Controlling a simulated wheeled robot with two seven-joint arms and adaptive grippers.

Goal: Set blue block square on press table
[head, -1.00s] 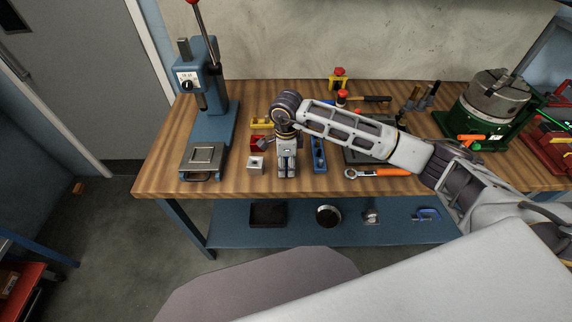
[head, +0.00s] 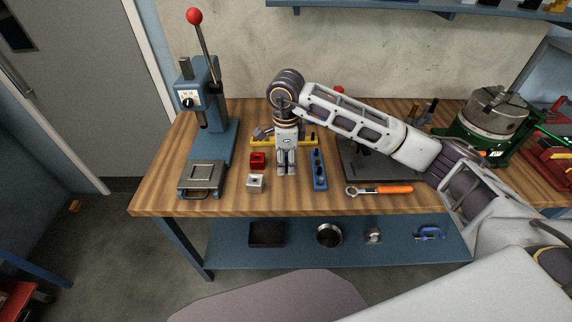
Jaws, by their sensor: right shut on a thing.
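The blue press (head: 212,130) stands at the left end of the wooden bench, with a red-knobbed lever. Its press table (head: 201,176) is a flat grey plate low at its front, with nothing seen on it. My right gripper (head: 287,170) points down over the bench, right of the press and behind the front edge. It is shut on the blue block, of which only a little bluish colour shows between the fingers; the fingers hide the rest. I cannot tell its exact tilt. My left gripper is not in view.
A red block (head: 258,160) and a silver block (head: 256,182) lie between gripper and press table. A blue holder (head: 319,170) is close right of the gripper. A yellow rack (head: 262,141) is behind. An orange-handled ratchet (head: 380,189) lies farther right.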

